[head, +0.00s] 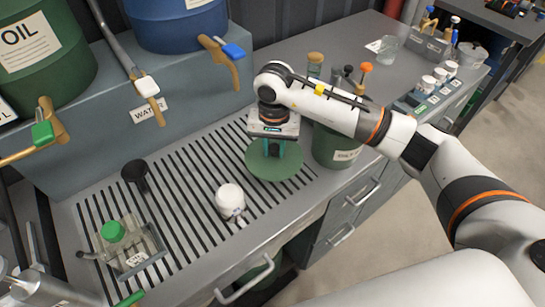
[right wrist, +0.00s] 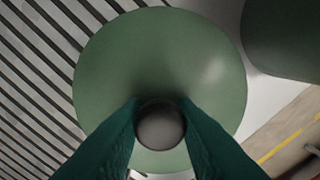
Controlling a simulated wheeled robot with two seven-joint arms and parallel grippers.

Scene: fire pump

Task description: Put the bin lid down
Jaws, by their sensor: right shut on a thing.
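The bin lid (head: 262,171) is a round green disc with a small grey knob. It is over the slatted metal worktop, left of the green bin. In the right wrist view the lid (right wrist: 160,62) fills the middle. My right gripper (head: 275,150) points down at the lid's centre, and its teal fingers (right wrist: 160,125) are shut on the knob. Whether the lid touches the slats or hangs just above them I cannot tell.
The green oil bin (head: 338,146) stands close to the right of the lid. A white-capped vessel (head: 230,200) stands to the left, and a green-capped bottle (head: 113,231) sits in a holder farther left. Slatted surface (head: 185,165) is free between them. The worktop's front edge is near.

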